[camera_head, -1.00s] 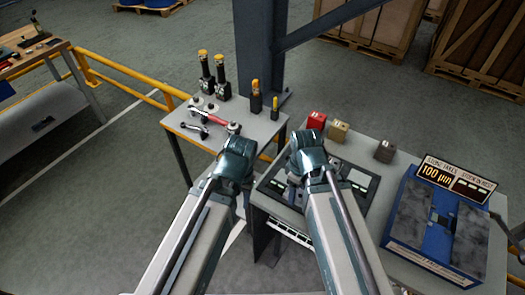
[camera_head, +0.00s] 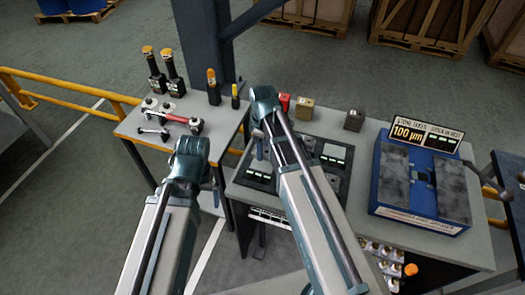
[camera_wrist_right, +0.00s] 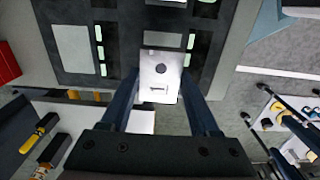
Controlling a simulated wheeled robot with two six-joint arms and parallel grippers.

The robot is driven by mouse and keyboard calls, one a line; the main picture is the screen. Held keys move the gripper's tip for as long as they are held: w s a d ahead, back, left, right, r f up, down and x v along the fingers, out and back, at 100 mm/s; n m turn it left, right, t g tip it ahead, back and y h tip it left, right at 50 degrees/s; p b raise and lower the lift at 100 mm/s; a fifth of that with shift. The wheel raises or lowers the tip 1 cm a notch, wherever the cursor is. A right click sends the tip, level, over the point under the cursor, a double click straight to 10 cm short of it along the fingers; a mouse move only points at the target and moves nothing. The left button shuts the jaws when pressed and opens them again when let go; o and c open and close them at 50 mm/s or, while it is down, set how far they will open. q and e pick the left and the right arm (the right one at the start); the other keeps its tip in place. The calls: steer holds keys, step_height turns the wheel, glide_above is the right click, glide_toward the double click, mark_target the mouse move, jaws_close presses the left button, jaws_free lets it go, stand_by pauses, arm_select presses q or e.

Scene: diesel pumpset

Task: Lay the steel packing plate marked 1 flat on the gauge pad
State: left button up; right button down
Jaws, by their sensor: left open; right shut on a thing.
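A light steel plate (camera_wrist_right: 160,77) with a dark round hole and a slot-like mark sits between the fingers of my right gripper (camera_wrist_right: 158,92) in the right wrist view. The number on it is not readable. That tray, with pale and lit green-white fields, also shows behind the plate in the wrist view (camera_wrist_right: 76,80). My left gripper (camera_head: 214,190) is open, left of the bench. I cannot tell which surface is the gauge pad.
A blue unit (camera_head: 390,190) with two grey slabs and a "100 µm" sign (camera_head: 427,135) stands at the bench's right. A side table (camera_head: 215,125) holds tools. A steel column (camera_head: 205,60) rises behind.

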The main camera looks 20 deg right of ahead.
mark_target(263, 165)
stand_by(0.3)
step_height(263, 165, down, 5)
steer(key=b, duration=0.4)
steer(key=shift+r+b, duration=0.2)
steer(key=shift+b, duration=0.1)
steer(key=shift+f, duration=0.25)
stand_by(0.7)
steer(key=shift+f+b, duration=0.35)
steer(key=shift+b, duration=0.2)
steer(key=shift+f, duration=0.1)
steer(key=shift+c, duration=0.2)
jaws_free()
step_height(263, 165, up, 14)
steer(key=p, duration=1.3)
steer(key=shift+p, duration=0.35)
